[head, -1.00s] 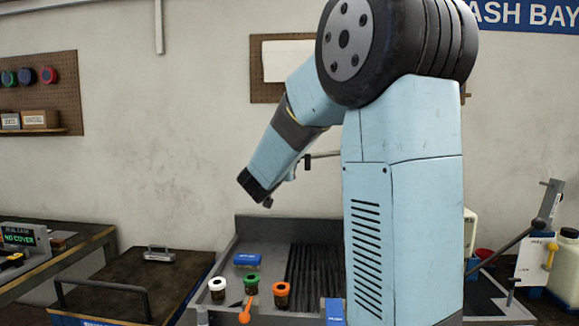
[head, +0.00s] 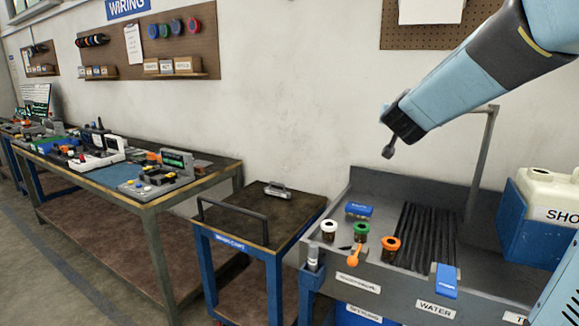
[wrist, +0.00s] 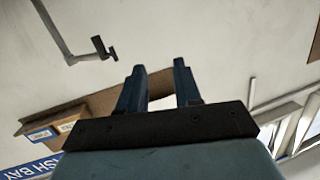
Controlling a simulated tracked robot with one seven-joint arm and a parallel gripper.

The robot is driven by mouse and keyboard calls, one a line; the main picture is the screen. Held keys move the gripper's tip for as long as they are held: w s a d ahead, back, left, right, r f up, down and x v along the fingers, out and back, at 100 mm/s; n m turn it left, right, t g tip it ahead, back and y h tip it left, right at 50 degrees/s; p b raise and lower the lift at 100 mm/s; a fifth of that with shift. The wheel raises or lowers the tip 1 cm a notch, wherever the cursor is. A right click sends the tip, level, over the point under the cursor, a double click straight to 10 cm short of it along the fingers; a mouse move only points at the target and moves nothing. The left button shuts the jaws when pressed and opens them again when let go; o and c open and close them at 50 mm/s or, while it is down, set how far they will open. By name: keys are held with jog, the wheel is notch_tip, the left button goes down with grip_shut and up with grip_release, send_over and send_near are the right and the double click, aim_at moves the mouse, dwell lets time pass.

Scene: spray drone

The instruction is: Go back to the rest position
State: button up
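My gripper (head: 388,146) hangs at the end of my pale blue arm, in the air in front of the wall and above the grey wash sink (head: 470,190). In the wrist view my gripper (wrist: 158,78) shows two dark blue fingers standing apart, with only wall and board behind the gap. It is open, and I see nothing held. My upper arm lies mostly outside the head view on the right.
A white canister (head: 545,188) is at right. Floor is free at lower left.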

jog(key=s+a+f+n+g+y, duration=0.2)
jog(key=s+a+n+y, duration=0.1)
jog(key=s+a+y, duration=0.4)
jog(key=s+f+g+h, duration=0.1)
jog(key=s+f+g, duration=0.3)
jog(key=s, duration=0.9)
jog(key=s+f+n+g+h, duration=0.1)
jog(key=s+f+g, duration=0.3)
jog(key=s, duration=0.8)
notch_tip(320, 180, down, 2)
jog(key=shift+s+d+f+n, duration=0.15)
jog(key=shift+s+d+n, duration=0.15)
jog(key=shift+s+d, duration=0.1)
